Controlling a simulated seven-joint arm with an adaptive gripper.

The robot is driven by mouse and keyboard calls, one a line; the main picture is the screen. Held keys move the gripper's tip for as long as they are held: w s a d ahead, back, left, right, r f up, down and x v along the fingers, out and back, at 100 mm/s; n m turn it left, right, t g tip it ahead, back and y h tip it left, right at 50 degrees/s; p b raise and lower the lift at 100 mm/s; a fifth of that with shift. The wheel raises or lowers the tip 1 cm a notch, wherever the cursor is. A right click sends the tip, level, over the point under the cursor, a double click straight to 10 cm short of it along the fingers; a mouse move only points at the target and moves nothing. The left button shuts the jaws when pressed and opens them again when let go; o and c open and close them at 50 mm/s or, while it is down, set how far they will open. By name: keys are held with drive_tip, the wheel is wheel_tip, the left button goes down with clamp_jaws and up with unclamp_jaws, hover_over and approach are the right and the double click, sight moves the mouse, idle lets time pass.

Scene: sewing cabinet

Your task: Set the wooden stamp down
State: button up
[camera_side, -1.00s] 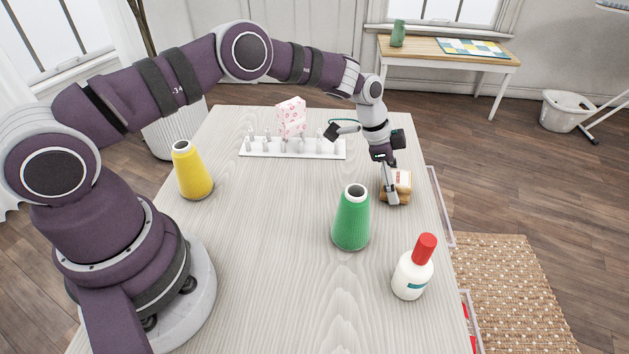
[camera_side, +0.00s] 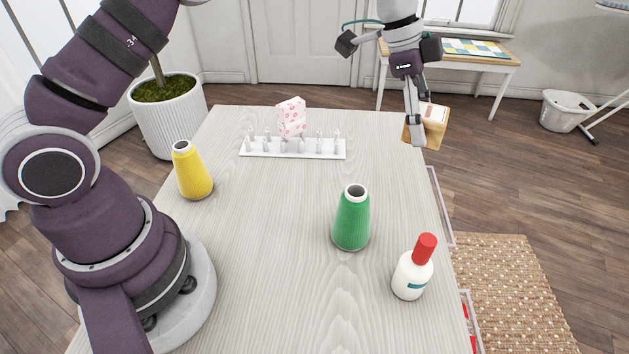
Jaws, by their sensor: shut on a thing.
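The wooden stamp (camera_side: 434,127) is a light-brown block with a pale label on its top face. My gripper (camera_side: 416,133) is shut on it and holds it tilted in the air, well above the tabletop. In the side view it shows over the far right corner of the table (camera_side: 270,240). The gripper's fingers cover the stamp's left part.
A green thread cone (camera_side: 351,222) and a white bottle with a red cap (camera_side: 412,272) stand at the right. A yellow cone (camera_side: 191,172) stands at the left. A white rack (camera_side: 315,150) with a pink patterned item (camera_side: 291,116) is at the back.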

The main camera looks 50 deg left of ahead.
drive_tip(key=s+d+m+g, duration=0.2)
drive_tip(key=s+d+m, duration=0.35)
drive_tip(key=s, duration=0.35)
drive_tip(key=m+g, duration=0.2)
drive_tip(key=m, duration=0.2)
hover_over(334, 345)
drive_tip(key=a, duration=0.1)
wheel_tip(334, 345, down, 15)
drive_tip(key=shift+w+f, duration=0.1)
drive_tip(key=shift+w, duration=0.05)
drive_tip(key=shift+f, duration=0.15)
drive_tip(key=o, duration=1.2)
drive_tip(key=shift+f, duration=0.15)
drive_tip(key=shift+c, duration=0.2)
